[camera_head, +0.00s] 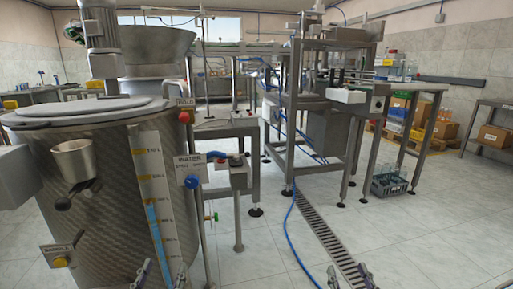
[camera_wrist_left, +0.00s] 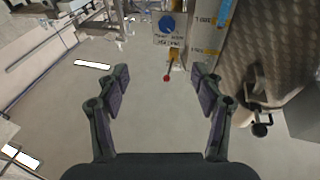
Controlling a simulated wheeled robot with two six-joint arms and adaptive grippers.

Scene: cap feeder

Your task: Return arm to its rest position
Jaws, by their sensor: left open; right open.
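My left gripper (camera_head: 160,275) shows only its fingertips at the bottom edge of the head view, in front of the large steel tank (camera_head: 115,210). In the left wrist view my left gripper (camera_wrist_left: 160,76) is open and empty, its two padded fingers wide apart with bare floor between them. My right gripper (camera_head: 350,277) shows only its fingertips at the bottom edge of the head view, over the floor drain. It is open, with nothing seen between its fingers. The rest of both arms is out of the head view.
The tank has a blue water valve knob (camera_head: 192,182), a red knob (camera_head: 184,117) and a sample cup (camera_head: 74,160). A steel machine frame (camera_head: 300,110) stands behind. A blue hose (camera_head: 289,235) and a drain grate (camera_head: 325,235) cross the floor.

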